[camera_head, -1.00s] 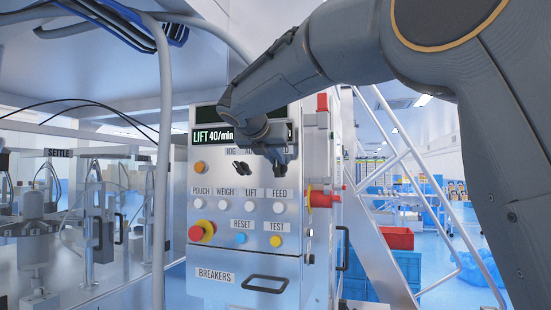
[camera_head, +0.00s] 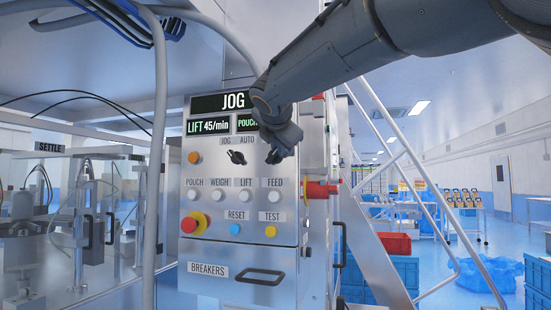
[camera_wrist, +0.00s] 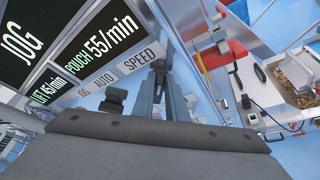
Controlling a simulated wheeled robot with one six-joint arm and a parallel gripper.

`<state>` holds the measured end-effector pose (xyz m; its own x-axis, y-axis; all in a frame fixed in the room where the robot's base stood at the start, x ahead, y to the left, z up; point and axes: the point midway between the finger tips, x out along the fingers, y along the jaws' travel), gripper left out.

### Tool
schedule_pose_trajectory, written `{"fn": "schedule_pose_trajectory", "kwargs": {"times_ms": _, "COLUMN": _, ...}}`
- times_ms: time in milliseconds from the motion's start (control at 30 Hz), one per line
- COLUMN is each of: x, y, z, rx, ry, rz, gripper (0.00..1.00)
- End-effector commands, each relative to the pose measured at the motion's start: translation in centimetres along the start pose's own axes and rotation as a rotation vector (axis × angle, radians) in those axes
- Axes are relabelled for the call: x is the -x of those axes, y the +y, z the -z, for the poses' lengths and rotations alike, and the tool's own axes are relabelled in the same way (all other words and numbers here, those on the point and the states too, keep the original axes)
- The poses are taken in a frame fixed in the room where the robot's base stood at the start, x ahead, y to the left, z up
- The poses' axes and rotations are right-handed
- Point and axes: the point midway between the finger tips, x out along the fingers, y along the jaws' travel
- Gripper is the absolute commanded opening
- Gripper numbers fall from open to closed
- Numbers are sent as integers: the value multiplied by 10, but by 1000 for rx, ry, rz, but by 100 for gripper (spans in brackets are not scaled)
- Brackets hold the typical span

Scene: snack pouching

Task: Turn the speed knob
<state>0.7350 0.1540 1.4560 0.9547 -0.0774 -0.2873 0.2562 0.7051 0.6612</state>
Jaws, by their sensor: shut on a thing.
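The speed knob (camera_wrist: 159,66) is a small dark knob beside the SPEED label (camera_wrist: 138,61) in the wrist view. My gripper (camera_wrist: 161,84) is shut on it, with the two grey fingers at its sides. In the head view my gripper (camera_head: 275,152) is at the upper right of the steel control panel (camera_head: 211,258) and hides most of the knob and its label. The knob's exact angle cannot be told. The display reads JOG (camera_head: 234,102), LIFT 45/min (camera_head: 208,127) and, in the wrist view, POUCH 55/min (camera_wrist: 101,50).
The black JOG/AUTO selector (camera_head: 237,157) is just left of my gripper. Below are several white buttons, a red emergency stop (camera_head: 190,224) and a breaker door handle (camera_head: 260,277). A red switch (camera_head: 318,189) projects at the panel's right side. Slanted rails (camera_head: 405,170) stand further right.

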Motion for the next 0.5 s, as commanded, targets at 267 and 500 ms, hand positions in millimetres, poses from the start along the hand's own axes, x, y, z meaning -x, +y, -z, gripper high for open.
{"fn": "schedule_pose_trajectory", "kwargs": {"times_ms": 267, "x": -3, "y": -11, "z": 4, "rx": -221, "ry": -1, "rz": -94, "gripper": 0}}
{"fn": "schedule_pose_trajectory", "kwargs": {"times_ms": 500, "x": -4, "y": -16, "z": 6, "rx": -383, "ry": -1, "rz": -161, "gripper": 0}}
